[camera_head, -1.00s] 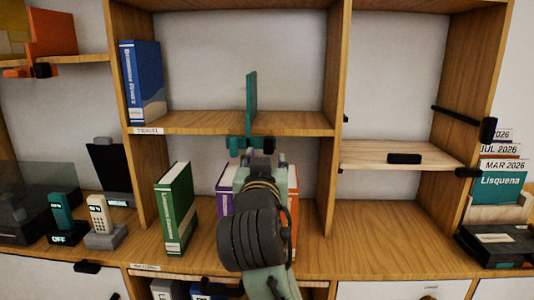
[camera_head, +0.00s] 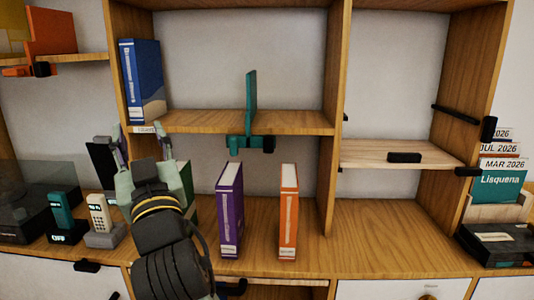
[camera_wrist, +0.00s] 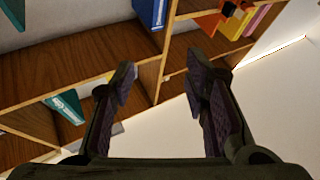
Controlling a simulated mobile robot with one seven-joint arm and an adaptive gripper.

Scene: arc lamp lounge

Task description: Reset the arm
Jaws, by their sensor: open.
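My gripper (camera_head: 140,132) is open and empty in the head view, raised in front of the left part of the shelf unit. Its open fingers also show in the wrist view (camera_wrist: 160,88), with nothing between them. My arm hides most of the green book (camera_head: 186,180) on the lower shelf.
A blue book (camera_head: 142,82) stands on the upper shelf (camera_head: 200,122), left of a teal divider (camera_head: 251,100). Purple (camera_head: 230,210) and orange (camera_head: 289,212) books stand below. Phones (camera_head: 100,214) sit at the left. The lower right compartment (camera_head: 385,235) is clear.

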